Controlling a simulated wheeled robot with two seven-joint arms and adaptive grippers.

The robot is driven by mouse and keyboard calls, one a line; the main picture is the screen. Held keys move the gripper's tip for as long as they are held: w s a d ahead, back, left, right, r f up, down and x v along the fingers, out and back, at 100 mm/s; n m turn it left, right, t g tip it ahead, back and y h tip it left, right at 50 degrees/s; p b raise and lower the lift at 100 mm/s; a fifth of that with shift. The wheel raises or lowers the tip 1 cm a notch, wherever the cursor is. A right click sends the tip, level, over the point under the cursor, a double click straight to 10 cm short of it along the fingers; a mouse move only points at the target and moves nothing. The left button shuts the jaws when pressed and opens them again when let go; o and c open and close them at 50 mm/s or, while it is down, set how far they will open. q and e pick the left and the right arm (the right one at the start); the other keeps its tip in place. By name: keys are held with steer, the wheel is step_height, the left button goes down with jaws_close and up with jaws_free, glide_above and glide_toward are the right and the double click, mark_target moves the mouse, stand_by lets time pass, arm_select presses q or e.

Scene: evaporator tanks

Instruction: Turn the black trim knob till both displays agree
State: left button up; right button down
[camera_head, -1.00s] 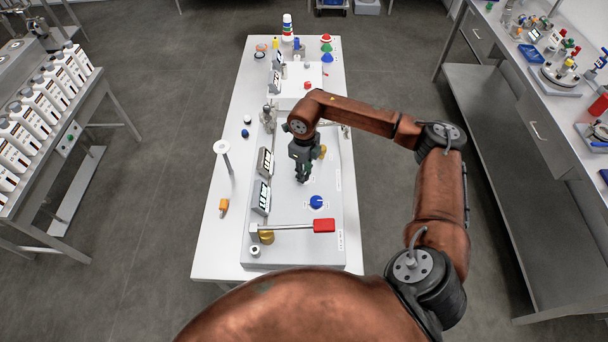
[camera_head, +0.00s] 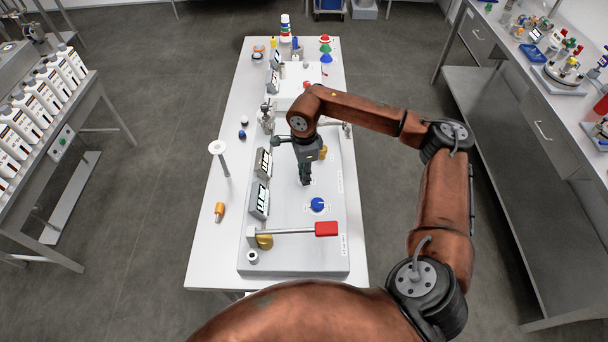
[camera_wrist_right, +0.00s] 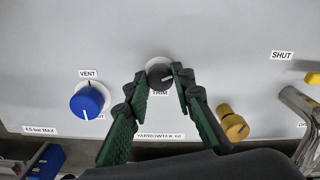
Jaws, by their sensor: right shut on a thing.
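The black trim knob (camera_wrist_right: 160,75) sits on the grey panel in the right wrist view, its white pointer line facing right. My right gripper (camera_wrist_right: 163,80) has its green-padded fingers closed on the knob's two sides. In the head view my right gripper (camera_head: 305,180) points down onto the panel and hides the knob. Two tilted displays, the farther one (camera_head: 264,162) and the nearer one (camera_head: 259,199), stand on the panel's left side. Their digits are too small to read surely. My left gripper is not in view.
A blue vent knob (camera_head: 317,204) and a red-handled lever (camera_head: 326,229) lie nearer on the panel (camera_head: 300,258). A yellow knob (camera_wrist_right: 232,122) and a metal pipe (camera_wrist_right: 300,115) are close to my right gripper. An orange-capped item (camera_head: 219,211) lies on the table.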

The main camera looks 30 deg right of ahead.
steer(key=shift+r+n, duration=0.1)
steer(key=shift+n, duration=0.4)
steer(key=c, duration=1.7)
jaws_free()
steer(key=shift+o, duration=0.2)
step_height(320, 180, up, 12)
